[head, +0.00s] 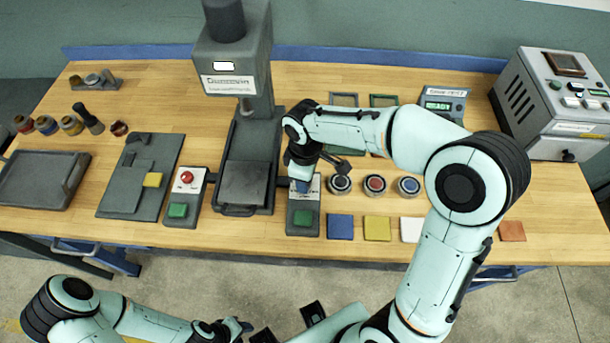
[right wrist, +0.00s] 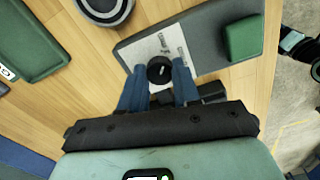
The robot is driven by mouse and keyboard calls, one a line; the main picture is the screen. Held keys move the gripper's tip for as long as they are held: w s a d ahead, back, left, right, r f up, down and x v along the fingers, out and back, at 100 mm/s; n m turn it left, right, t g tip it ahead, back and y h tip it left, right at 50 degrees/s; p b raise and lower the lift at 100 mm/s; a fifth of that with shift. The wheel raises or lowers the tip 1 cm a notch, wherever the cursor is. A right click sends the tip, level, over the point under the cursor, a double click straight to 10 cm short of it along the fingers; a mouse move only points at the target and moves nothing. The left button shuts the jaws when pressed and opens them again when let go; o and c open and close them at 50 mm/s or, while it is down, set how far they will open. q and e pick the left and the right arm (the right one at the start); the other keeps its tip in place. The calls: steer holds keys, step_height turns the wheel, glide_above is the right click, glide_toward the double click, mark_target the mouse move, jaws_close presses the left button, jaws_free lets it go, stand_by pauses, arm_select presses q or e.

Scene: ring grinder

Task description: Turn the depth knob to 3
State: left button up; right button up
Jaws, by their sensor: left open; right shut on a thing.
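The depth knob (right wrist: 160,70) is a small black round knob with a light mark, set on a white printed label of a grey control box (right wrist: 210,50). In the right wrist view, my right gripper (right wrist: 160,84) has its blue fingers on both sides of the knob, shut on it. The dial print is too small to read. In the head view the grey control box (head: 303,229) stands right of the press, and my right gripper (head: 302,184) hides the knob. My left gripper (head: 240,327) is open and empty, low in front of the table.
The press (head: 242,150) stands just left of the control box. A red-button box (head: 186,185) is farther left. Ring holders (head: 375,185) and coloured pads (head: 377,228) lie close on the right. A grey machine (head: 550,105) stands at the far right.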

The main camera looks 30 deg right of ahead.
arm_select(q)
steer(key=shift+w+r, duration=0.15)
steer(key=shift+r, duration=0.1)
arm_select(e)
steer(key=shift+n, duration=0.9)
steer(key=o, duration=1.1)
steer(key=shift+c, duration=0.2)
steer(key=shift+r, duration=0.15)
arm_select(q)
steer(key=shift+w+r+p, duration=0.8)
steer(key=shift+r+p, duration=0.25)
steer(key=shift+r, duration=0.1)
arm_select(e)
step_height(320, 180, up, 13)
arm_select(q)
steer(key=shift+s, duration=0.1)
